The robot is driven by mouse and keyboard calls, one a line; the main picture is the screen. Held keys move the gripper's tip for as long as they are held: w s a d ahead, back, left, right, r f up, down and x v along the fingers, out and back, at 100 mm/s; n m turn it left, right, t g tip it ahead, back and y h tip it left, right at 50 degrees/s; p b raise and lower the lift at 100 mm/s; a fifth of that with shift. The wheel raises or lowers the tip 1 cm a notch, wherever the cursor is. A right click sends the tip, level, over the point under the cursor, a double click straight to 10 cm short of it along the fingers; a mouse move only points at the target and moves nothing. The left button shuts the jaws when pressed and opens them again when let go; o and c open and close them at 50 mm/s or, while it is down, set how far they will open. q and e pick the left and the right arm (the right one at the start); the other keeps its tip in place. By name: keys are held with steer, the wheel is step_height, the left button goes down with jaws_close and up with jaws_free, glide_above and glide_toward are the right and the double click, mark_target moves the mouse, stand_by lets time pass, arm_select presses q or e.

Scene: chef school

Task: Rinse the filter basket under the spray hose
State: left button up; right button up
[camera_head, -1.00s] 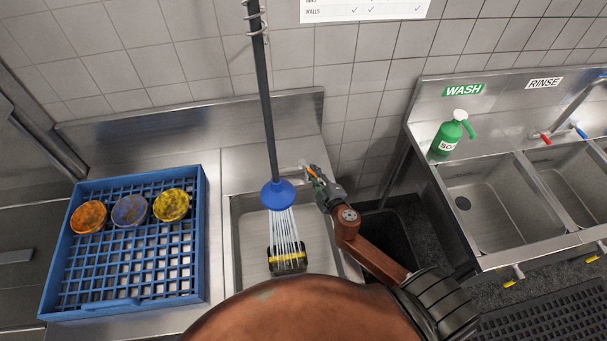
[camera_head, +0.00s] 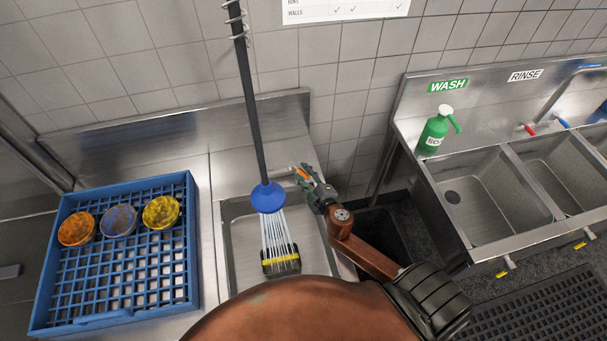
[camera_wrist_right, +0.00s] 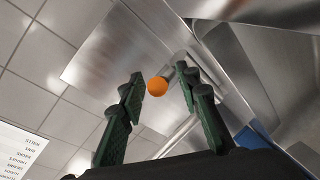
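A dark basket with a yellow band (camera_head: 281,261), which looks like the filter basket, lies in the left sink (camera_head: 309,260). The spray hose's blue head (camera_head: 268,197) hangs above it on a dark pipe (camera_head: 251,110), and white water streams fall onto the basket. My right gripper (camera_head: 304,176) is at the sink's back right, beside a small orange knob. The right wrist view shows its green fingers (camera_wrist_right: 160,88) spread apart, with the orange knob (camera_wrist_right: 157,87) between or beyond them; I see no grip on it. My left gripper is not in view.
A blue rack (camera_head: 120,270) holding an orange, a blue-grey and a yellow bowl stands left of the sink. At right are wash and rinse sinks (camera_head: 490,195) with a green soap bottle (camera_head: 436,132). A dark bin-like opening (camera_head: 383,235) lies between the sinks.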

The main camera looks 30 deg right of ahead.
steer(key=v, duration=1.2)
steer(key=shift+w, duration=0.1)
